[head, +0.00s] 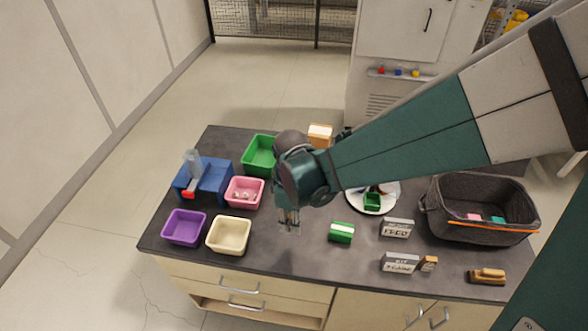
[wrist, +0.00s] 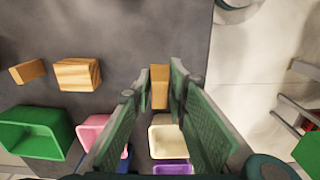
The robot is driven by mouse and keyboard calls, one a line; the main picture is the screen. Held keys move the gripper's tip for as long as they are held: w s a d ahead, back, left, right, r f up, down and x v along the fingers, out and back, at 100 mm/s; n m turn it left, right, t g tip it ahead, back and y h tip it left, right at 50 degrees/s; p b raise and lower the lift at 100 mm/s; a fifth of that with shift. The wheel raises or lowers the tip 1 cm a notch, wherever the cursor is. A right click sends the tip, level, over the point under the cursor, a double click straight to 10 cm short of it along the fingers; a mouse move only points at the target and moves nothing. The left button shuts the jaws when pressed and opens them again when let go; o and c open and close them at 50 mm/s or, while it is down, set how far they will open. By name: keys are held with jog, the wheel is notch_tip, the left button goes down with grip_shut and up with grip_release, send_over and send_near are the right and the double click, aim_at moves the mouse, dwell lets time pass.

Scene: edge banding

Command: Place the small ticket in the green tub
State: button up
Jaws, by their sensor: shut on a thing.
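My gripper (head: 288,226) hangs above the dark worktop, right of the cream tub. In the wrist view its two fingers (wrist: 160,80) are closed on a small tan piece (wrist: 160,90), which I take for the small ticket; any markings are too small to read. In the head view the piece is hard to make out. The green tub (head: 259,156) stands at the back of the table, up and left of my gripper, its inside looking empty. It also shows at the left of the wrist view (wrist: 32,133).
A pink tub (head: 244,193) with small items, a cream tub (head: 229,236), a purple tub (head: 184,228) and a blue stand (head: 205,180) are at left. A plate (head: 358,206), a green-and-white block (head: 341,232), signs (head: 397,228) and a dark basket (head: 480,232) are at right.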

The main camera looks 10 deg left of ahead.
jog(key=w+a+r, duration=0.1)
jog(key=w+a, duration=0.4)
jog(key=w, duration=0.5)
jog(key=w+a+r, duration=0.1)
jog(key=w+a, duration=0.5)
jog(key=w, duration=0.4)
jog(key=p, duration=0.1)
send_over(265, 162)
jog(key=shift+f+n, duration=0.3)
jog(key=shift+f, duration=0.25)
jog(key=shift+s, duration=0.1)
jog(key=shift+f, duration=3.1)
jog(key=shift+f, duration=0.1)
jog(key=shift+f+b, duration=0.35)
jog(key=shift+f, duration=1.45)
jog(key=shift+f, duration=0.2)
jog(key=o, duration=0.7)
